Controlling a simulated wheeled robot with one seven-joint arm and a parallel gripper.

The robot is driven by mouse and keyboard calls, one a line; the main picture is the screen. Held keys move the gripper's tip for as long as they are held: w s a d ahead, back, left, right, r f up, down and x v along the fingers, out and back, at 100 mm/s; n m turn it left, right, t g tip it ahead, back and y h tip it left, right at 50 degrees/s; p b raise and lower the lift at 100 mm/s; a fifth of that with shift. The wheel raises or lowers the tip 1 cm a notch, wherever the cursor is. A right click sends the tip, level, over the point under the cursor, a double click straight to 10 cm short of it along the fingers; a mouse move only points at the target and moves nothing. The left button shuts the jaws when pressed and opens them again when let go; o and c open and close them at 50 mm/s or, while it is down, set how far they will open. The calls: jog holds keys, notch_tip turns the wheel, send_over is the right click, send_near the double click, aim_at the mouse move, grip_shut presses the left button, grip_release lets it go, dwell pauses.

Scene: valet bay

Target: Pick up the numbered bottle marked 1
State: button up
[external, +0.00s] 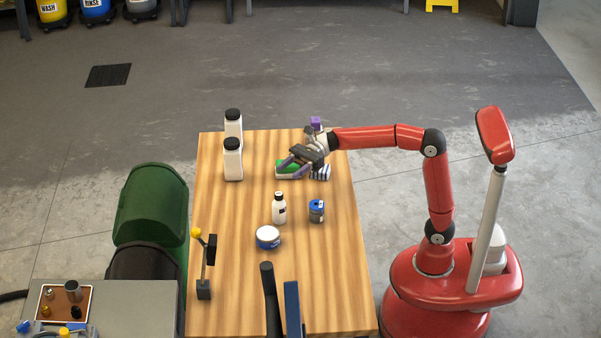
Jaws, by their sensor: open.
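Two tall white bottles with black caps stand at the back left of the wooden table: a nearer one (233,162) and a farther one (234,128) partly hidden behind it. A smaller white bottle (279,211) with a dark cap stands near the table's middle. No number is legible on any bottle, so I cannot tell which is marked 1. The gripper partly hides the green item.
A black-and-white striped item (320,173) lies beside the green one. A blue can (316,212) and a white-and-blue tub (267,237) stand nearer the camera. A stand with a yellow knob (203,288) is at the table's left edge.

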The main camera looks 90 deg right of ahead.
aim_at(281, 193)
jog(key=w+a+f, duration=0.1)
jog(key=a, duration=0.1)
jog(key=w+a+f, duration=0.3)
jog(key=a+f, duration=0.1)
jog(key=shift+w+a, duration=0.25)
jog(key=shift+a, duration=0.1)
grip_shut()
